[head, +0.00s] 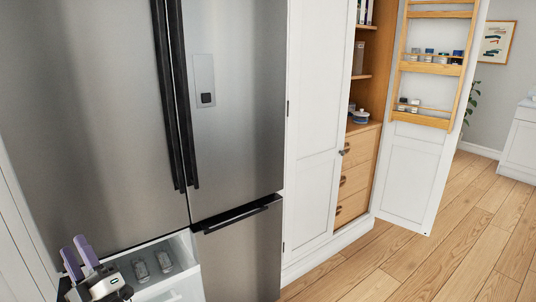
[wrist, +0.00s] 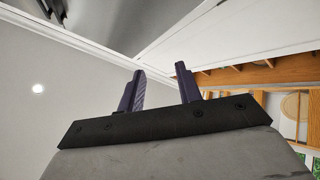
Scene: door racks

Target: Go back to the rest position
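My gripper (head: 73,246) is at the lower left of the head view, its two purple fingers pointing up and apart. It is in front of the fridge, beside an open drawer. In the wrist view the fingers (wrist: 159,72) stand apart with nothing between them. My gripper is open and empty. It touches nothing that I can make out.
A steel fridge (head: 240,110) fills the left. To the right, an open cabinet door (head: 408,180) carries wooden racks (head: 432,68) with jars. Wooden floor (head: 440,262) is clear at right.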

